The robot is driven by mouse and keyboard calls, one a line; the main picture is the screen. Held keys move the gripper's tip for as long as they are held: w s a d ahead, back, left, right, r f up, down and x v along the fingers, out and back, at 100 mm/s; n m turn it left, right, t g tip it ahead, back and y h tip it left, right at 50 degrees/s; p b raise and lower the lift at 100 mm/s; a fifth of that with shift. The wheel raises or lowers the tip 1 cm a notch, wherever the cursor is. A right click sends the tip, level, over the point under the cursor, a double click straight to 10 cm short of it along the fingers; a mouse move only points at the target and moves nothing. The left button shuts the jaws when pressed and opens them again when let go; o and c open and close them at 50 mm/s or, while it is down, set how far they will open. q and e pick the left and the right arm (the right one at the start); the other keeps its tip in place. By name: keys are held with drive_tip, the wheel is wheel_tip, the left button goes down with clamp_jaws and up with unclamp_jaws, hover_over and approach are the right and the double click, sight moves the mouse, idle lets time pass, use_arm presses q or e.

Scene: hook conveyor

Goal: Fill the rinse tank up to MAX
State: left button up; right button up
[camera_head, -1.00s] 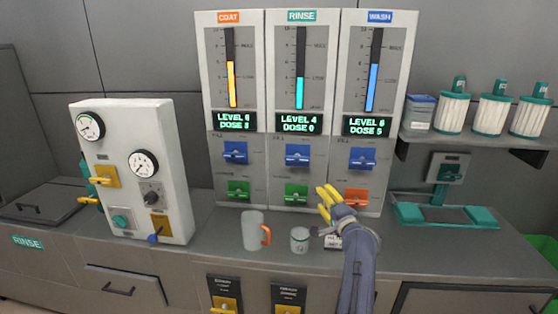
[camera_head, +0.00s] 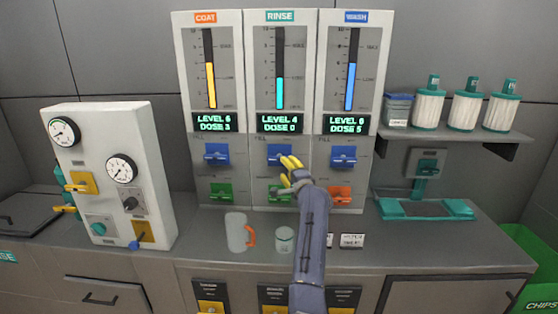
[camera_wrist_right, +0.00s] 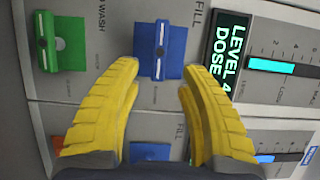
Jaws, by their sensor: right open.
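The rinse tank panel (camera_head: 279,60) is the middle of three white panels. Its gauge has a teal bar, and its display (camera_head: 279,123) reads LEVEL 4, DOSE 0. Its blue FILL lever (camera_head: 280,154) sits below the display, with a green lever (camera_head: 280,194) under it. My right gripper (camera_head: 290,170) is open in front of the rinse panel, just below the blue lever. In the right wrist view, the blue lever (camera_wrist_right: 160,50) lies ahead between the yellow fingertips (camera_wrist_right: 158,75), which look empty. My left gripper is out of view.
The coat panel (camera_head: 208,60) and wash panel (camera_head: 347,55) flank the rinse panel, with their own levers. A mug (camera_head: 236,232) and a small jar (camera_head: 284,240) stand on the counter below. A gauge box (camera_head: 105,170) stands at left.

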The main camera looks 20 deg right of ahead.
sight(279, 159)
drive_tip(key=shift+w+a, duration=0.2)
drive_tip(key=shift+w, duration=4.3)
clamp_jaws()
